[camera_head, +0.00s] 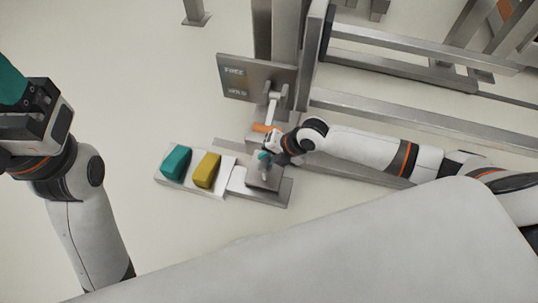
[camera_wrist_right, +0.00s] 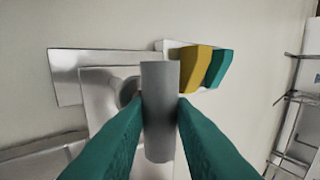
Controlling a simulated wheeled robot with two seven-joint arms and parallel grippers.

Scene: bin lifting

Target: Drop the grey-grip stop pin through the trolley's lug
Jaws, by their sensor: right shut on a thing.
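The grey grip of the stop pin (camera_wrist_right: 160,112) stands between the two teal fingers of my right gripper (camera_wrist_right: 158,125) in the right wrist view. The fingers are shut on it. Below the grip, a metal plate (camera_wrist_right: 98,85) shows a dark round opening or fitting (camera_wrist_right: 129,92), partly hidden by the grip. I cannot tell whether this is the lug or whether the pin is in it. In the head view my right gripper (camera_head: 265,157) is just above a small metal block (camera_head: 263,177). My left gripper (camera_head: 10,84) is at the left edge, cut off, its jaws unclear.
A teal block (camera_head: 176,162) and a yellow block (camera_head: 206,169) sit on a pale tray (camera_head: 228,163) left of my right gripper. A metal frame with an upright sign plate (camera_head: 257,79) and a lever (camera_head: 273,104) stands behind. Floor at left is clear.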

